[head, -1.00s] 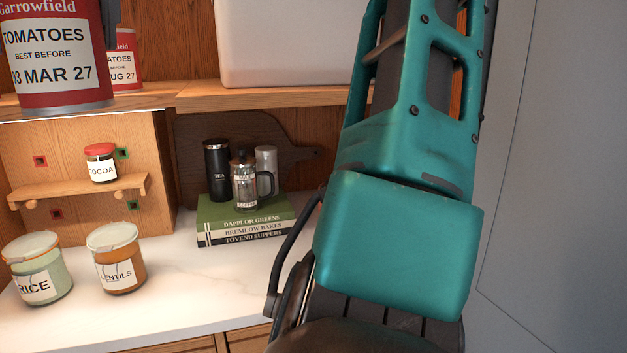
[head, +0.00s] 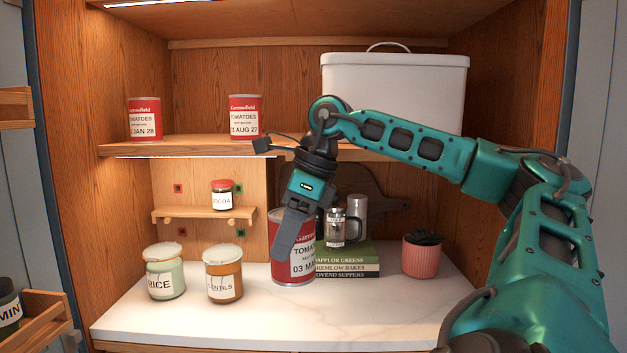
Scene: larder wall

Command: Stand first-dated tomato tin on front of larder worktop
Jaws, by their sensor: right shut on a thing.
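A red and white tomato tin (head: 301,262) labelled 03 MAR is upright at the worktop (head: 380,310), right of the lentils jar. My right gripper (head: 290,243) comes down from above and is shut on this tin; a finger covers part of its label. I cannot tell whether the tin's base touches the worktop. Two more tomato tins stand on the shelf: one dated JAN 28 (head: 145,119) at the left and one dated AUG 27 (head: 245,117) nearer the middle. My left gripper is not in view.
A rice jar (head: 165,275) and a lentils jar (head: 224,277) stand left of the held tin. Books (head: 350,262) with a press (head: 336,230) lie behind it, a potted plant (head: 421,258) to the right. A shelf (head: 190,146) holds a white bin (head: 395,95). The right front worktop is clear.

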